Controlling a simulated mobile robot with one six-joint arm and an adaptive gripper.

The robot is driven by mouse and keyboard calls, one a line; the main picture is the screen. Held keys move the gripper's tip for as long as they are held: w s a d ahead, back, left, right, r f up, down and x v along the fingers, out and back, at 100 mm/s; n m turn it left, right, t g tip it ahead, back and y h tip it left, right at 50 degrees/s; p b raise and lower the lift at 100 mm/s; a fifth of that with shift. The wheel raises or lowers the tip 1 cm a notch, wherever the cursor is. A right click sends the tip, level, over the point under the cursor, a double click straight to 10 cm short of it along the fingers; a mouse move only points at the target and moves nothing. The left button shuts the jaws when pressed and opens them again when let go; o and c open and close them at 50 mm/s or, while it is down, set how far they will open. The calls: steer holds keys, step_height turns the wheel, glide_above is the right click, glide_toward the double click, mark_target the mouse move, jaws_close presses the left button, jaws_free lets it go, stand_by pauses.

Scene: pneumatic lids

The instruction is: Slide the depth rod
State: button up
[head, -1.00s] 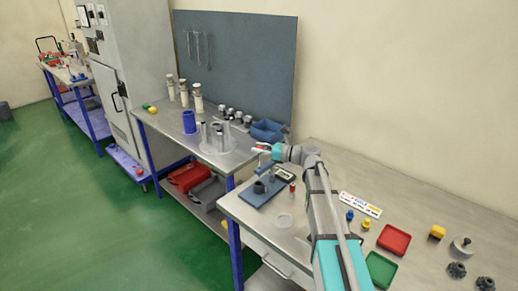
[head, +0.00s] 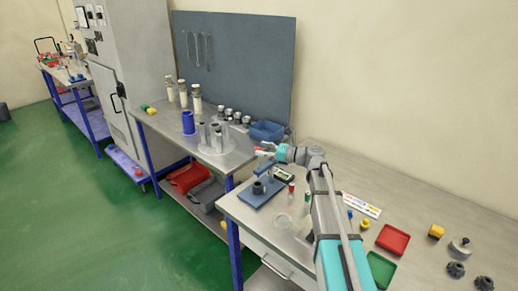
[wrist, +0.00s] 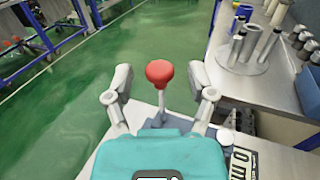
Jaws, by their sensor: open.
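A red ball knob (wrist: 160,73) on a thin pale rod (wrist: 161,105) stands in the middle of the wrist view. It appears to be the depth rod's handle. My gripper (wrist: 160,88) is open, with one finger on each side of the knob and a gap on both sides. In the head view my gripper (head: 266,149) is above the blue base plate (head: 250,199) of the gauge stand. A dark ring-shaped part (head: 259,187) sits on the plate. A digital readout (head: 284,175) is beside it. The rod's lower end is hidden in the wrist view.
A small red and green cylinder (head: 291,190) and a clear round dish (head: 282,221) are near the plate. A red tray (head: 393,239) and a green tray (head: 381,268) lie to the right. Metal cylinders (head: 215,135) stand on the neighbouring bench.

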steer(key=v, duration=1)
steer(key=shift+d, duration=0.15)
